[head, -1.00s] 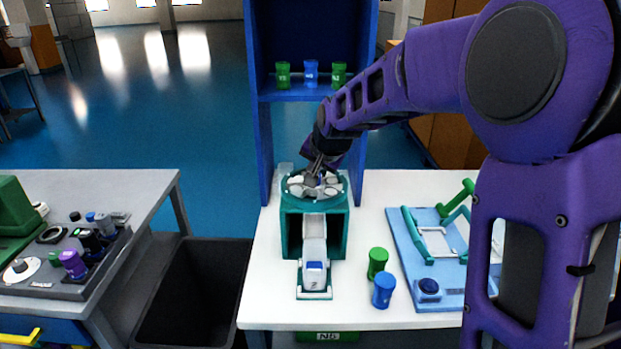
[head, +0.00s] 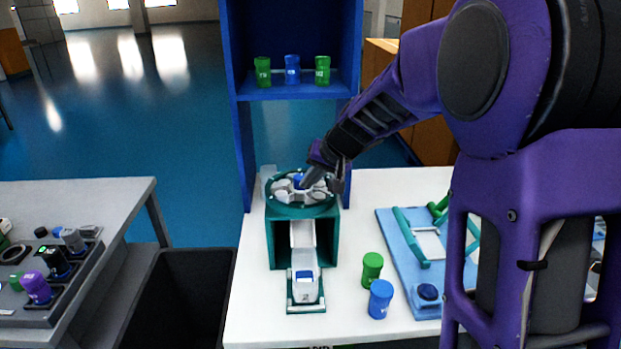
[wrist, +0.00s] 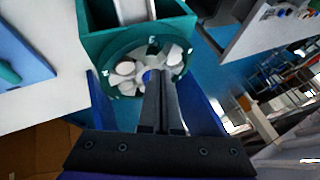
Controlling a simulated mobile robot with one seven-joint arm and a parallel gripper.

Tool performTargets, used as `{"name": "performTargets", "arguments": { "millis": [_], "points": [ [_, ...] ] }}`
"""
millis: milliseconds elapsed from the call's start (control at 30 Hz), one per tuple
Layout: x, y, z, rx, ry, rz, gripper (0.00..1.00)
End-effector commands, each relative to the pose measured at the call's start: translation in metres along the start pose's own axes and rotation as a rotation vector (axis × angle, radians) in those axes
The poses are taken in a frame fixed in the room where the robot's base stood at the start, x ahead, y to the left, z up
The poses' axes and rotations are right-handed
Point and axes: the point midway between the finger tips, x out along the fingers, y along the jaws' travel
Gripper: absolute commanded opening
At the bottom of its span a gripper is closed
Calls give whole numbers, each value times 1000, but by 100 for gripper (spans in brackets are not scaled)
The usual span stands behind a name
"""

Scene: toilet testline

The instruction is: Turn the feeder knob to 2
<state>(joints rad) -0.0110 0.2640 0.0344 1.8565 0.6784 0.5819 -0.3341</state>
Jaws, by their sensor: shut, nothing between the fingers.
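The feeder is a teal box (head: 328,240) on the white table, with a round teal rim and a dial of white and grey lobes (head: 285,190) on top. A small blue part (head: 298,180) shows at the dial's centre; it also shows in the wrist view (wrist: 147,76), partly hidden by my fingers. My gripper (head: 306,186) is shut and empty, with its fingertips over the dial near the blue centre. In the wrist view my gripper (wrist: 160,78) has its two dark fingers side by side. Whether they touch the dial, and which number is set, I cannot tell.
A chute below the dial holds a white and blue piece (head: 304,284). A green canister (head: 372,267) and a blue canister (head: 381,299) stand right of it. A light blue board (head: 402,250) lies further right. A blue shelf (head: 290,92) rises behind the feeder.

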Motion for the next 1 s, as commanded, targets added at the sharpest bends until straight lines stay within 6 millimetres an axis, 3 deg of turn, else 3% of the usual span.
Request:
{"name": "performTargets", "arguments": {
  "millis": [100, 333, 800, 1000],
  "points": [
    [24, 1, 2, 0, -5, 1, 0],
    [55, 0, 1, 0, -2, 1, 0],
    [62, 0, 1, 0, 0, 1, 0],
    [70, -10, 1, -3, 1, 0, 0]
  ]
}}
